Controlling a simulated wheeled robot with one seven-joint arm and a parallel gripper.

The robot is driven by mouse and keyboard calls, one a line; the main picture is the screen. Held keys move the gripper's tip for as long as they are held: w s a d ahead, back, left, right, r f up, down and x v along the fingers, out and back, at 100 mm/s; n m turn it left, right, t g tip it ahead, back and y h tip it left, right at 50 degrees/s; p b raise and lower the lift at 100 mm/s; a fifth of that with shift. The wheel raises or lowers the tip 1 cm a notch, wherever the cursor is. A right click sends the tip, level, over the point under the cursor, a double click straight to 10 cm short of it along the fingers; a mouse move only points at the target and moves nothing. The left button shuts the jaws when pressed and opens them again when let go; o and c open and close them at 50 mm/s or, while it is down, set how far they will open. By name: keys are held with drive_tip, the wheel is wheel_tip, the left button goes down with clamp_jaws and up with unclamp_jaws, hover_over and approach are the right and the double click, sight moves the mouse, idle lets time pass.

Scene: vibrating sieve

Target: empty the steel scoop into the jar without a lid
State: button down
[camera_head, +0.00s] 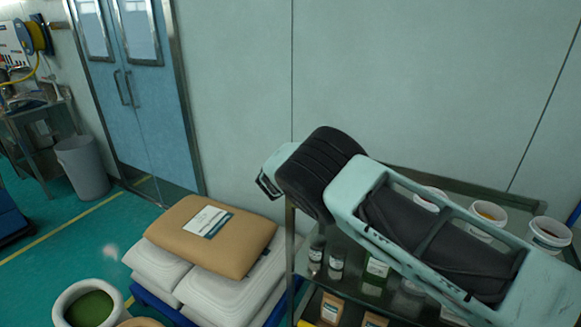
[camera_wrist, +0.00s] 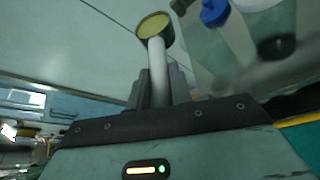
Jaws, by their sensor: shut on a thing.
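In the wrist view my gripper (camera_wrist: 158,80) is shut on the pale handle of the scoop (camera_wrist: 157,58). The scoop's round dark-rimmed bowl faces the camera and shows a yellowish inside (camera_wrist: 154,24); I cannot tell whether that is a load. In the head view my own arm covers much of the cart, and neither gripper nor scoop can be made out. Several jars stand on the cart's shelf, among them a dark-topped jar (camera_head: 335,262) and a green-labelled jar (camera_head: 376,273). Which jar has no lid cannot be told.
White tubs (camera_head: 550,233) stand on the cart's upper level, partly behind my arm. Left of the cart, a brown sack (camera_head: 215,237) lies on white sacks (camera_head: 163,268). A blue object (camera_wrist: 215,12) and a blurred clear shape are at the wrist view's upper right.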

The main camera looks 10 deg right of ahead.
drive_tip(key=m+t+b, duration=0.1)
drive_tip(key=m+b, duration=0.1)
drive_tip(key=b, duration=0.1)
drive_tip(key=d+f+m+t+y+b, duration=0.1)
drive_tip(key=m+b, duration=0.1)
drive_tip(key=s+m+t+b, duration=0.1)
drive_tip(key=m+b, duration=0.2)
drive_tip(key=shift+d+f+t+b, duration=0.3)
drive_tip(key=shift+f+t+b, duration=0.05)
drive_tip(key=shift+t, duration=0.05)
drive_tip(key=m+b, duration=0.1)
drive_tip(key=b, duration=0.1)
drive_tip(key=m+b, duration=0.1)
drive_tip(key=b, duration=0.1)
drive_tip(key=shift+s+d+r+t, duration=0.15)
drive_tip(key=shift+s+d+t, duration=0.05)
drive_tip(key=shift+t, duration=0.2)
drive_tip(key=m+b, duration=0.1)
drive_tip(key=b, duration=0.3)
drive_tip(key=m+t+b, duration=0.1)
drive_tip(key=m+b, duration=0.1)
drive_tip(key=b, duration=0.2)
drive_tip(key=m+b, duration=0.1)
drive_tip(key=b, duration=0.3)
drive_tip(key=shift+s+d+r+m+t+h, duration=0.15)
drive_tip(key=shift+s+d+m+t+h, duration=0.15)
drive_tip(key=shift+d+m+h, duration=0.1)
idle(0.3)
